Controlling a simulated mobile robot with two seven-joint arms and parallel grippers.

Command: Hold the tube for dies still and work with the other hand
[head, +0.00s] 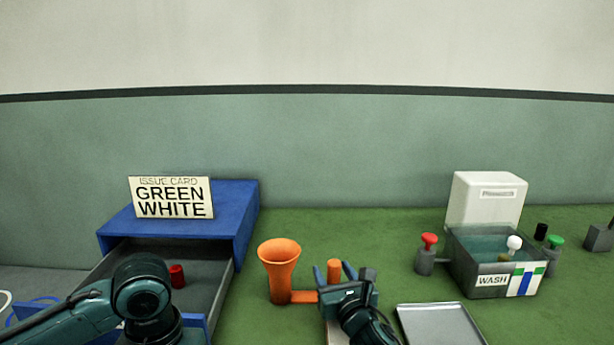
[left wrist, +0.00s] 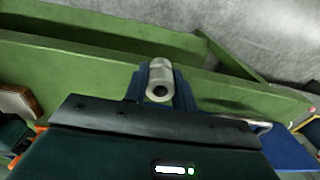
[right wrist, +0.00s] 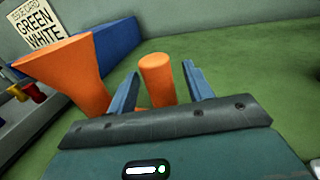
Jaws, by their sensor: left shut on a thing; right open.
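The tube for dies, an orange flared tube (head: 280,268), stands upright on the green bench. A low orange bar joins it to a short orange post (head: 334,268) on its right. My right gripper (head: 336,272) is open at this post. In the right wrist view the post (right wrist: 157,78) stands between the two spread fingers, and the flared tube (right wrist: 72,72) is to the left. My left gripper (left wrist: 160,84) is shut on a pale grey cylinder (left wrist: 160,74), seen end-on in the left wrist view. In the head view its fingers are hidden below my left arm.
A blue cabinet (head: 245,215) with an open drawer holds a red piece (head: 177,275). An issue card (head: 171,198) reads GREEN WHITE. A metal tray (head: 440,325) lies front right. Behind it are a WASH box (head: 490,285) and knobs, including red (head: 429,241) and green (head: 555,241).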

